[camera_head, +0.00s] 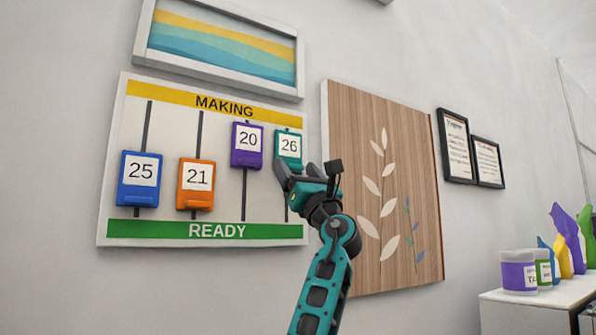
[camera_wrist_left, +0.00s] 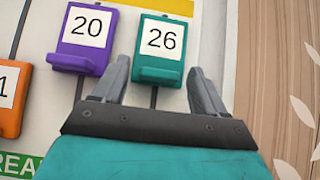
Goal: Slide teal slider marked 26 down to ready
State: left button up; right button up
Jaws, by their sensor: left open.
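The teal slider marked 26 (camera_head: 288,145) is at the upper end of its track, under the yellow MAKING band (camera_head: 205,104) of the wall board. The green READY band (camera_head: 205,231) runs along the board's bottom. My left gripper (camera_head: 300,170) is open just below the slider. In the left wrist view the teal slider (camera_wrist_left: 159,50) stands ahead, between and just beyond the two fingertips (camera_wrist_left: 160,80), with its lower lip facing them. I cannot tell whether a finger touches it. My right gripper is not in view.
The purple slider 20 (camera_head: 247,146) is high, close left of the teal one. The orange slider 21 (camera_head: 196,186) and blue slider 25 (camera_head: 139,180) sit low. A wood panel (camera_head: 385,250) hangs right of the board. A white cabinet (camera_head: 530,302) with tubs stands far right.

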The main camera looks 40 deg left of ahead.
pick_arm(q)
grip_shut()
notch_tip(320, 180, down, 10)
jog(key=b, duration=0.4)
jog(key=shift+r+b, duration=0.15)
jog(key=shift+b, duration=0.2)
jog(key=shift+c, duration=2)
grip_release()
jog(key=shift+w, duration=0.1)
jog(key=o, duration=0.4)
jog(key=shift+r, duration=0.1)
